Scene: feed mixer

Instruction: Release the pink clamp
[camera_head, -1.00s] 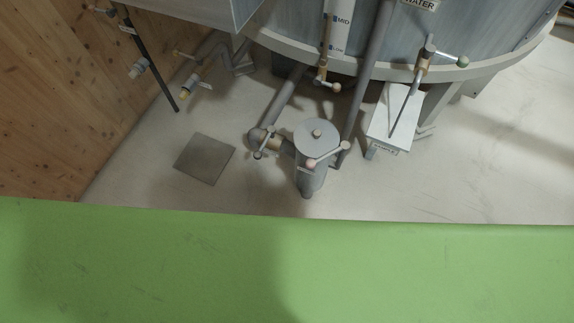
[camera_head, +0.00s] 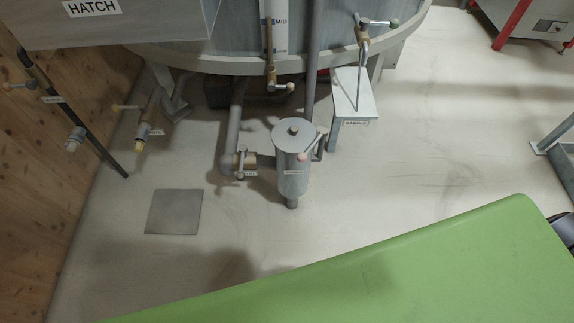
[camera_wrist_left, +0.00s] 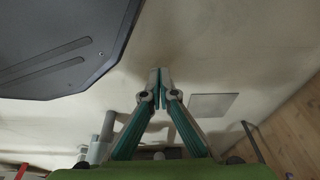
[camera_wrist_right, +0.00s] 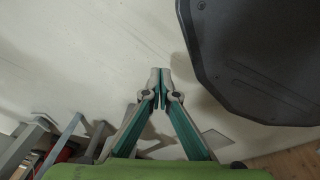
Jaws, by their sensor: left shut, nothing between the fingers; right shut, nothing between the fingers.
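The clamp with a pink knob (camera_head: 302,156) sits on the upper side of a grey upright canister (camera_head: 293,178) in the head view. Its lever slants up to the right from the knob, beside the round lid (camera_head: 294,134). Neither gripper shows in the head view. My left gripper (camera_wrist_left: 160,76) is shut and empty above the floor in the left wrist view. My right gripper (camera_wrist_right: 160,76) is shut and empty above the floor in the right wrist view. Neither is at the clamp.
A pipe with a valve (camera_head: 242,164) joins the canister's left side. The sample stand (camera_head: 353,95) is to its right, and the big tank (camera_head: 345,42) is behind. A flat floor plate (camera_head: 174,212) lies at left. Open floor (camera_head: 440,150) spreads to the right.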

